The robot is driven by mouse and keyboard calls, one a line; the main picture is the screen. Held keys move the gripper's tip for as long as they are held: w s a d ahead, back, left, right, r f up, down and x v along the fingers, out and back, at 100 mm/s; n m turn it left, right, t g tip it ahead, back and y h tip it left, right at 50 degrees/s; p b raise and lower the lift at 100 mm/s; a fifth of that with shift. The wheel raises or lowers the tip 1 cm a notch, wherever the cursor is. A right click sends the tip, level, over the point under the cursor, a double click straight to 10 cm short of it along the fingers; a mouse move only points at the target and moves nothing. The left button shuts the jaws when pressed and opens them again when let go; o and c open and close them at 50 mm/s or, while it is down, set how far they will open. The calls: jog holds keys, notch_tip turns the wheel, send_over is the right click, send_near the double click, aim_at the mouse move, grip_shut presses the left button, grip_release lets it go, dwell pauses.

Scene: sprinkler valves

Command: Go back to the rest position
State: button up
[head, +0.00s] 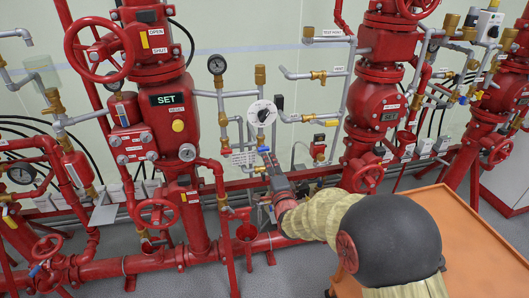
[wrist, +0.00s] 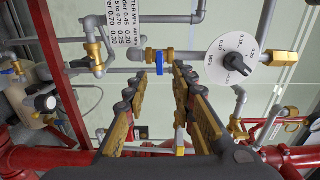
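My arm reaches forward from the lower right in the head view, and my gripper (head: 268,163) is in front of the pipework between two red valve columns. In the wrist view my gripper (wrist: 160,78) has its two fingers apart with nothing between the pads. A small brass valve with a blue handle (wrist: 159,66) lies beyond the fingertips, lined up with the gap; no contact shows. A white round dial plate with a black knob (wrist: 238,62) is right of the fingers; the same dial (head: 262,113) is above my gripper in the head view.
A red valve column with a SET sign (head: 167,99) stands left, and another red column (head: 375,95) stands right. Red pipes (head: 120,265) run low along the wall. Grey pipes and brass fittings (wrist: 94,48) surround the gripper closely. An orange surface (head: 480,240) is at lower right.

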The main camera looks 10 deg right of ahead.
jog(key=shift+s, duration=0.1)
dwell(0.3)
jog(key=s+f+n+g, duration=0.4)
jog(key=f, duration=0.3)
jog(key=s+f+n+g, duration=0.3)
jog(key=s+f+n, duration=0.1)
jog(key=f, duration=0.3)
jog(key=s+r+n+g, duration=0.1)
jog(key=s+n+g, duration=0.2)
jog(key=s, duration=0.4)
jog(key=s+r+n+g+p, duration=0.25)
jog(key=s+r, duration=0.45)
jog(key=s, duration=0.4)
jog(key=s+r+n+g+p, duration=0.2)
jog(key=s+r+n, duration=0.2)
jog(key=s+r, duration=0.5)
jog(key=s+r+t+p, duration=0.2)
jog(key=s+r, duration=0.5)
jog(key=r, duration=0.3)
jog(key=shift+s+r+p, duration=0.2)
jog(key=shift+s+p, duration=0.1)
